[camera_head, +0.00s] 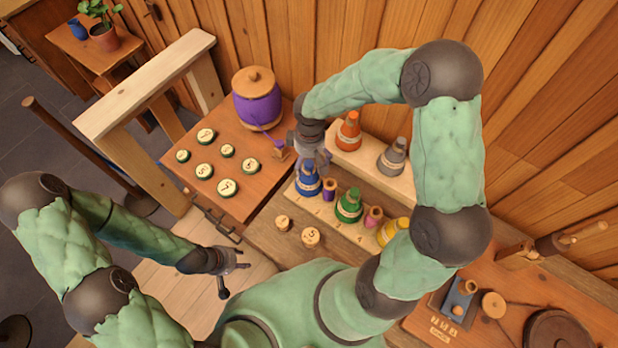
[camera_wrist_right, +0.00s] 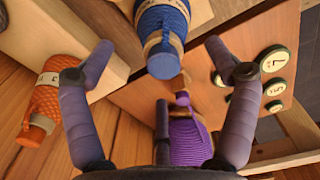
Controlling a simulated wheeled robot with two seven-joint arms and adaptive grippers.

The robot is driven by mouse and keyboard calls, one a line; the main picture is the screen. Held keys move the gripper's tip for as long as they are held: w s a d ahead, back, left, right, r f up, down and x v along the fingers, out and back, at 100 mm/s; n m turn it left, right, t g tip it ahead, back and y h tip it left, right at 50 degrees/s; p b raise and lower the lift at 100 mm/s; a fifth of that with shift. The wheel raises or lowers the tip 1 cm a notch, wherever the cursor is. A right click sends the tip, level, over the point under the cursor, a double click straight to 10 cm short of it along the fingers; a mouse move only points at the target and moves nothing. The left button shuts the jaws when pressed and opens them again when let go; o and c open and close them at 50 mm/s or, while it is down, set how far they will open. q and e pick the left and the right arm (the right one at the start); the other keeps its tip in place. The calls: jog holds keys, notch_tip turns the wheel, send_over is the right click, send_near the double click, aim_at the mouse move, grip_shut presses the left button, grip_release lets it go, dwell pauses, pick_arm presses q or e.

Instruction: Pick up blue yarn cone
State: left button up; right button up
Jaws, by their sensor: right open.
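The blue yarn cone (camera_head: 308,182) stands upright on the lower wooden step at the left end of a row. My right gripper (camera_head: 314,158) is just behind and above it, partly covering its top in the head view. In the right wrist view the blue cone (camera_wrist_right: 163,22) lies between and beyond the spread fingers of my right gripper (camera_wrist_right: 160,48), with nothing held. I cannot tell whether a finger touches it. My left gripper (camera_head: 238,277) is at the lower left, away from the cone, with its fingers spread and empty.
A small purple spool (camera_head: 329,190) and a green cone (camera_head: 349,206) stand right of it. An orange cone (camera_head: 348,131) and a grey cone (camera_head: 391,157) stand on the rear step. A large purple spool (camera_head: 257,100) and several numbered discs are on the left table.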

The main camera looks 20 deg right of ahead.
aim_at(309, 177)
jog(key=shift+s+a+f+b, duration=0.15)
jog(key=shift+f+b, duration=0.4)
jog(key=shift+f, duration=2.15)
grip_shut()
